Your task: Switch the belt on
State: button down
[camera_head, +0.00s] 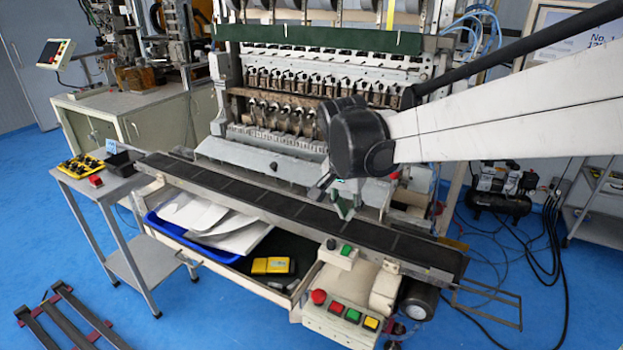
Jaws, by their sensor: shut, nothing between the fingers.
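The belt (270,203) is a long black conveyor that runs from the left down to the lower right in front of the coil winder. A small pale switch box (338,258) with a dark button (331,244) and a green button (346,250) sits at the belt's near side. Below it is a larger button panel (338,326) with a red mushroom button, and red, green and yellow square buttons. My gripper (346,208) is above the belt, behind the small switch box and apart from it. It looks shut and empty; my black wrist partly hides it.
An open drawer under the belt holds a blue tray (160,225) with white sheets and a yellow object (272,266). A side table (110,189) stands left. A wire frame (488,308) juts out right. Space above the button panel looks clear.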

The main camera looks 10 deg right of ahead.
aim_at(347, 247)
jog(key=f, duration=0.4)
jog(key=w+d+f, duration=0.1)
jog(key=f, duration=0.2)
jog(key=w+f, duration=0.1)
jog(key=f, duration=0.3)
jog(key=shift+d+f, duration=0.25)
jog(key=shift+f, duration=0.1)
